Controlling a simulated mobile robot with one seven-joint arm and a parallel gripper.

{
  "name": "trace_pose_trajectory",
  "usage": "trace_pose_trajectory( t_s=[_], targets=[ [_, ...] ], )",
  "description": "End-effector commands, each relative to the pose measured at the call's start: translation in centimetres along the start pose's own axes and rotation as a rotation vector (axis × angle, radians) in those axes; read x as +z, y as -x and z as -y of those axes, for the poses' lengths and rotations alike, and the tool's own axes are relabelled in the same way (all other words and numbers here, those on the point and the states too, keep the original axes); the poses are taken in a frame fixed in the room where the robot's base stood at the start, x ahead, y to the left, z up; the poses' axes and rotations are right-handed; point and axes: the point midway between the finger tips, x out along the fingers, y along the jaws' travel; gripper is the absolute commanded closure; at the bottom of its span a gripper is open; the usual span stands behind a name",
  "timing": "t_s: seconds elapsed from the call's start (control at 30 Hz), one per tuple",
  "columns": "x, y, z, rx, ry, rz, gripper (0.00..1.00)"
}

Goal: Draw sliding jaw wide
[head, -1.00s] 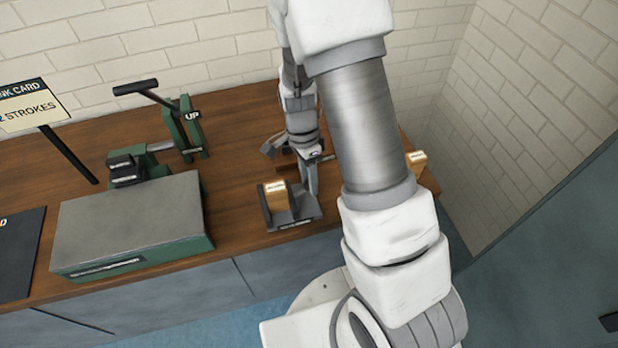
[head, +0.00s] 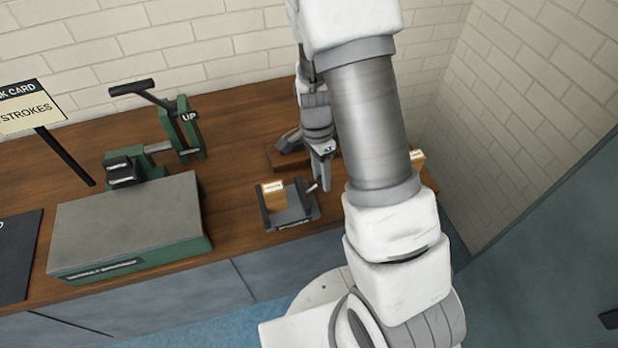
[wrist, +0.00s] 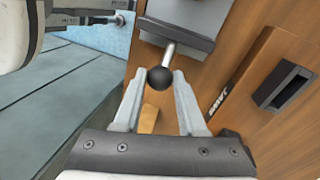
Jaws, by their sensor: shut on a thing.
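The small grey vise (head: 290,218) stands near the bench's front edge in the head view, with a light wooden block (head: 273,196) against its left plate. Its right-hand grey jaw (head: 297,195) stands upright, with a short metal rod out to the right. In the wrist view the grey jaw face (wrist: 172,35) is at the top, and the rod (wrist: 168,55) ends in a black ball knob (wrist: 160,78). My gripper (wrist: 160,88) is shut on this knob, one finger on each side. My gripper (head: 323,178) is partly hidden by my arm in the head view.
A dark wooden holder (head: 283,157) lies behind the vise; the wrist view shows its dark slot (wrist: 284,87). Another small wooden block (head: 417,157) is right of my arm. A green press (head: 130,240) with a raised lever and a sign (head: 30,108) stand to the left.

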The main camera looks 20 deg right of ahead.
Motion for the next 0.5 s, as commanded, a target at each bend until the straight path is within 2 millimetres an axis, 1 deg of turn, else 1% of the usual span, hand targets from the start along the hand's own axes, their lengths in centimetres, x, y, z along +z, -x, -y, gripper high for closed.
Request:
trace_pose_trajectory(
  t_s=[0.03, 0.07, 0.33, 0.37, 0.4, 0.5],
  targets=[
    [-0.64, 0.05, -0.03, -0.004, -0.005, -0.002, 1.0],
    [-0.78, 0.05, -0.07, -0.004, -0.005, -0.002, 1.0],
    [-1.03, 0.08, -0.12, -0.004, -0.004, -0.005, 1.0],
    [-1.06, 0.08, -0.13, -0.004, -0.004, -0.005, 0.54],
    [-1.04, 0.08, -0.13, -0.004, -0.004, -0.005, 0.47],
    [-0.93, 0.05, -0.13, -0.003, -0.003, -0.004, 0.3]
  ],
)
